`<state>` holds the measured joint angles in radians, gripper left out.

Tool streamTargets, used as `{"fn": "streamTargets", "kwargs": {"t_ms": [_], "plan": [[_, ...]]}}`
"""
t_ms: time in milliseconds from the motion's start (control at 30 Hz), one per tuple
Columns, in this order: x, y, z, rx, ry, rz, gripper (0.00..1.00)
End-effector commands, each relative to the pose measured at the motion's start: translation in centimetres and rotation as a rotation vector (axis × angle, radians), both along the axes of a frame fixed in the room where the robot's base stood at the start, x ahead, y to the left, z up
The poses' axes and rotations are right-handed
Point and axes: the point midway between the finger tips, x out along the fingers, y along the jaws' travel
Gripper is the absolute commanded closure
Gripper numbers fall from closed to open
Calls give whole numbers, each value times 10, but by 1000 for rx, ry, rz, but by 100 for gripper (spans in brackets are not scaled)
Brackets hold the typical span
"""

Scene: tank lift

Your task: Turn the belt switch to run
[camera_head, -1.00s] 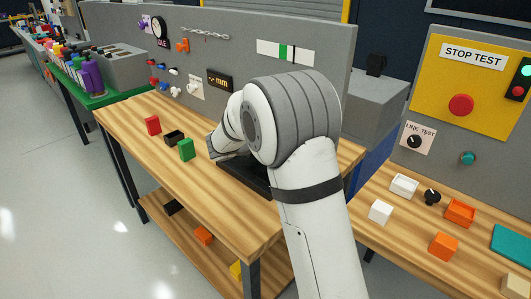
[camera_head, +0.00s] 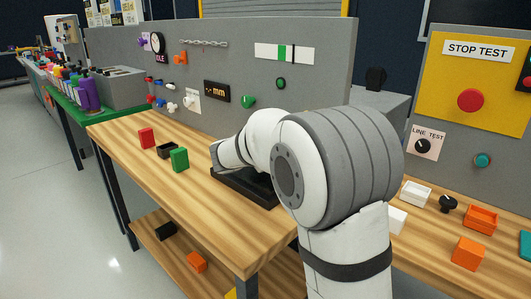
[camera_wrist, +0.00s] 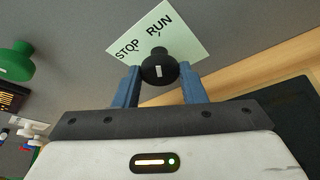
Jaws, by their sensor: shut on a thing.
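The belt switch is a black round knob (camera_wrist: 159,68) with a short white mark, on a pale plate (camera_wrist: 178,32) printed STOP and RUN in the wrist view. The plate looks tilted in this view. The white mark stands nearly upright in the picture; I cannot tell for sure which word it points to. My gripper (camera_wrist: 159,82) has its two blue fingers on either side of the knob and is shut on it. In the head view my own arm hides the gripper and the belt switch.
A green knob (camera_head: 248,101) and an "mm" display (camera_head: 217,92) sit on the grey panel left of my arm. A black pad (camera_head: 246,187) lies on the wooden bench below. Red, black and green blocks (camera_head: 179,159) stand further left. A STOP TEST panel (camera_head: 432,79) stands at right.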

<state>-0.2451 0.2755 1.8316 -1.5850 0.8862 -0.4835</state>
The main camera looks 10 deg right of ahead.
Motion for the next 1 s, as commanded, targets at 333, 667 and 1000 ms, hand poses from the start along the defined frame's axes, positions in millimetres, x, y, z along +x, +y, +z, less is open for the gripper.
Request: {"fn": "streamTargets", "kwargs": {"t_ms": [333, 667, 1000], "plan": [[-1, -4, -1, -2, 1, -10, 59], [0, -1, 0, -1, 1, -3, 41], [-18, 16, 10, -1, 0, 1, 41]]}}
